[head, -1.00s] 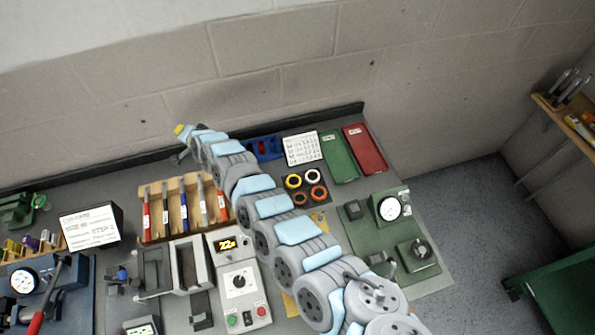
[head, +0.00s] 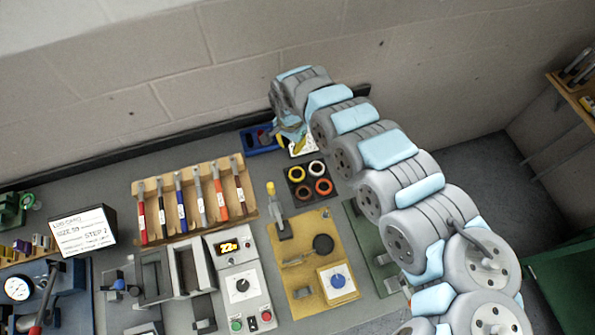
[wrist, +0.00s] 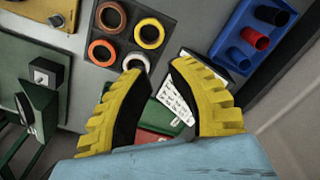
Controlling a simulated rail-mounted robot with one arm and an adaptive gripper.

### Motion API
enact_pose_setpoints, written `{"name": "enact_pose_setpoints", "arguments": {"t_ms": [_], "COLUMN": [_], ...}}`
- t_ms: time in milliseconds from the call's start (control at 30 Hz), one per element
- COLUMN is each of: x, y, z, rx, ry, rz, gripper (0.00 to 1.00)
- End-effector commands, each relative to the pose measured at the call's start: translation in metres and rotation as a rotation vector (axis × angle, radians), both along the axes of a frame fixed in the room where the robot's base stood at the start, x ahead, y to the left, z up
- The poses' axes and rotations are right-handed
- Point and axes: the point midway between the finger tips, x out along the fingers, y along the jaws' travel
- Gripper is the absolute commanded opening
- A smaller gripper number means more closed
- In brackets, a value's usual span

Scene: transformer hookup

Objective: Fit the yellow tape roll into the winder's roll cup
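The yellow tape roll (head: 296,174) sits in the back left place of a dark holder, beside a white roll (head: 317,169) and two orange-toned rolls. In the wrist view the yellow roll (wrist: 149,33) lies just beyond the fingertips, apart from them. My gripper (wrist: 155,70) is open and empty, its yellow ridged fingers spread above the bench. In the head view it hangs behind the holder, partly hidden by my arm. A mustard base plate (head: 301,298) carries a black round part (head: 323,243), a lever and a blue knob. I cannot tell whether that part is the winder's roll cup.
A blue bin (head: 259,146) stands behind the holder to the left, near the wall. A pen rack (head: 150,187) and a control box (head: 238,264) with a display stand left. A green device (wrist: 35,100) is partly hidden by my arm in the head view.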

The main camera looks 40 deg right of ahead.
Motion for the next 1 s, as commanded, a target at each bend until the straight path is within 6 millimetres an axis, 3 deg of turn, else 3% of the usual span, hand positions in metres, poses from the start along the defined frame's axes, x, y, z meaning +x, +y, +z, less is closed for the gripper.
{"name": "enact_pose_setpoints", "arguments": {"t_ms": [500, 800, 1000], "x": [0.002, 0.001, 0.001], "y": [0.002, 0.002, 0.002], "z": [-0.05, -0.096, -0.114], "rx": [0.004, 0.003, 0.003], "ry": [-0.002, -0.001, -0.001], "rz": [0.002, 0.001, 0.0], "gripper": [0.2, 0.2, 0.2]}}
